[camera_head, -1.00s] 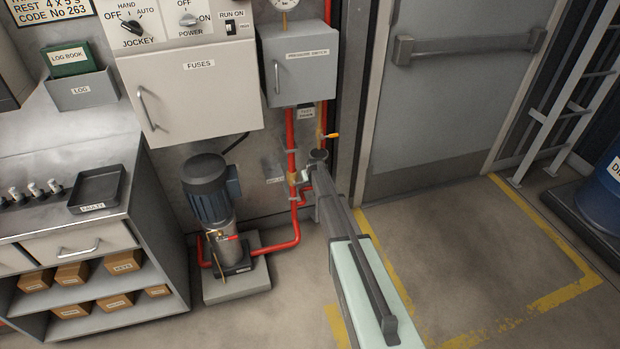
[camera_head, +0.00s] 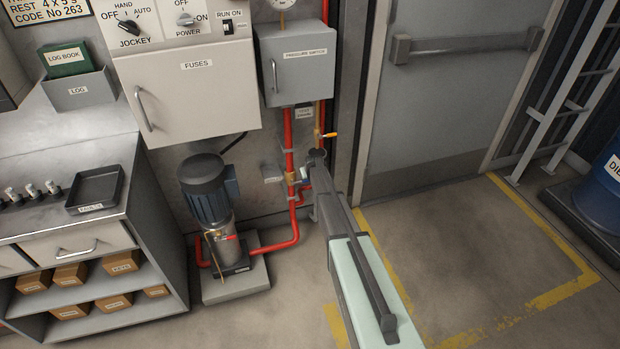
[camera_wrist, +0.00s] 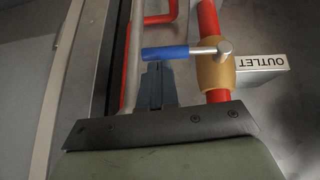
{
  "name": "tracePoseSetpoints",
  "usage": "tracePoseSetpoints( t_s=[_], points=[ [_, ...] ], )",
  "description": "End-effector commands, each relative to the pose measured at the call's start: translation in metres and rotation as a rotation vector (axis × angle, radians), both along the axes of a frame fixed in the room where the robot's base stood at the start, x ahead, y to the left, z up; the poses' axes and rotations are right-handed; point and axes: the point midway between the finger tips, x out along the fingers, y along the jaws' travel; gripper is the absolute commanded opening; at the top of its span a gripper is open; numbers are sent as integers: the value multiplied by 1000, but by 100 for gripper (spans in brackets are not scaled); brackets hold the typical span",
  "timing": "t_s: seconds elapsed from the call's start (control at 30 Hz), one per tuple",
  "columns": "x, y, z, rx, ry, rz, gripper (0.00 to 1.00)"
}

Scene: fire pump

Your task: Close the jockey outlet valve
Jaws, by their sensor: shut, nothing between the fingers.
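The outlet valve has a brass body (camera_wrist: 215,65) on a vertical red pipe, beside an upside-down "OUTLET" plate (camera_wrist: 262,62) in the wrist view. Its lever has a blue grip (camera_wrist: 180,52) and lies crosswise to the pipe. In the head view the brass body (camera_head: 291,177) sits on the pipe right of the jockey pump (camera_head: 207,195). My gripper (camera_wrist: 158,68) is shut and empty, its tips right at the blue grip. I cannot tell if they touch it. In the head view my arm hides the fingertips.
A second red pipe (camera_wrist: 160,18) and a grey upright pipe (camera_wrist: 134,55) run close to my fingers. The pressure switch box (camera_head: 298,65) hangs above the valve. The floor in front of the door (camera_head: 450,90) is clear.

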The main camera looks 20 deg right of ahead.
Motion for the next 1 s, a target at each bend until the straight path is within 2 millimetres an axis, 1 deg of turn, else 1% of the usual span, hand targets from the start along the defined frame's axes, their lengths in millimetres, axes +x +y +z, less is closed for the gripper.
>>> tracePoseSetpoints(
  t_s=[0.17, 0.27, 0.5, 0.7, 0.9, 1.0],
  points=[
    [-8, 0, 11, 0, -1, 0, 0],
    [-18, 0, 23, 0, -1, 0, 0],
    [-45, 0, 63, 0, -1, 0, 0],
    [-64, 0, 92, 0, -1, 0, 0],
    [-75, 0, 109, 0, -1, 0, 0],
    [-77, 0, 113, 0, 0, 0, 0]
  ],
)
